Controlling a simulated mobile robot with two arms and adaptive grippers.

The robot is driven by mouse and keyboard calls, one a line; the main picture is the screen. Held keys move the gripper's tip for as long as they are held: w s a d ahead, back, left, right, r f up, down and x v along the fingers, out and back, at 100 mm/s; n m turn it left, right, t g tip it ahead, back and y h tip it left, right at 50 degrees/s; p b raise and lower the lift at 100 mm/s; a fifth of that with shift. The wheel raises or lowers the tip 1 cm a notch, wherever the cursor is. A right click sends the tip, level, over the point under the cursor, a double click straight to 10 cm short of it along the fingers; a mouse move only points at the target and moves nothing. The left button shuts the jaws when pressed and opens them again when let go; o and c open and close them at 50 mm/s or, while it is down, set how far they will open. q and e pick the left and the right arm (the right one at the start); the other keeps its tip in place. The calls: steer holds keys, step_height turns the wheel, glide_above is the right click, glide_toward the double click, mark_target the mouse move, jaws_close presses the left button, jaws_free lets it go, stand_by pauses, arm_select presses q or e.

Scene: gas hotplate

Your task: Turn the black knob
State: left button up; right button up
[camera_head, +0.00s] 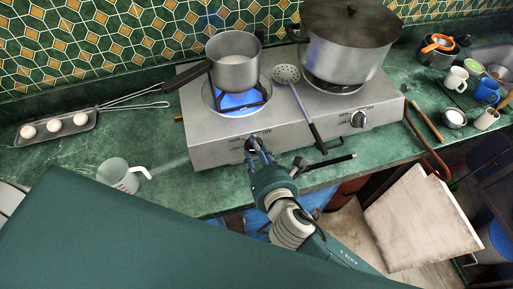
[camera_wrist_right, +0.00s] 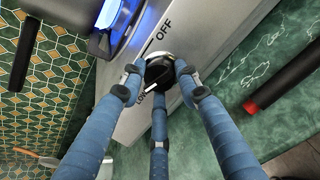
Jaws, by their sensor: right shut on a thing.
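The black knob (camera_wrist_right: 160,68) is on the front panel of the grey gas hotplate (camera_head: 205,152), below the left burner. In the wrist view it has a white mark, with an "OFF" label above it and a "LOW" label at its lower left, partly hidden. My right gripper (camera_wrist_right: 157,76) is shut on the knob, its three blue fingers around it. In the head view the right gripper (camera_head: 254,148) reaches up to the panel and mostly hides the knob. My left gripper is not in view.
A blue flame (camera_head: 238,100) burns under a saucepan (camera_head: 234,68). A large lidded pot (camera_head: 345,60) stands on the right burner, above a second knob (camera_head: 358,119). A skimmer (camera_head: 287,74) lies between them, its black handle over the front edge. A measuring cup (camera_head: 118,175) stands left.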

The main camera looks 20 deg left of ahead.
steer(key=m, duration=0.2)
steer(key=m+p, duration=0.1)
steer(key=m, duration=0.1)
steer(key=m+h, duration=0.1)
steer(key=m, duration=0.1)
steer(key=shift+w+r+t+p, duration=0.2)
steer(key=shift+r+t+p, duration=0.1)
steer(key=shift+p, duration=0.1)
steer(key=shift+m, duration=0.3)
steer(key=o, duration=1.1)
steer(key=shift+d+f, duration=0.1)
steer(key=shift+f, duration=0.05)
steer(key=shift+s, duration=0.15)
steer(key=shift+s+d, duration=0.15)
steer(key=shift+s, duration=0.15)
steer(key=v, duration=1.1)
steer(key=shift+r, duration=0.2)
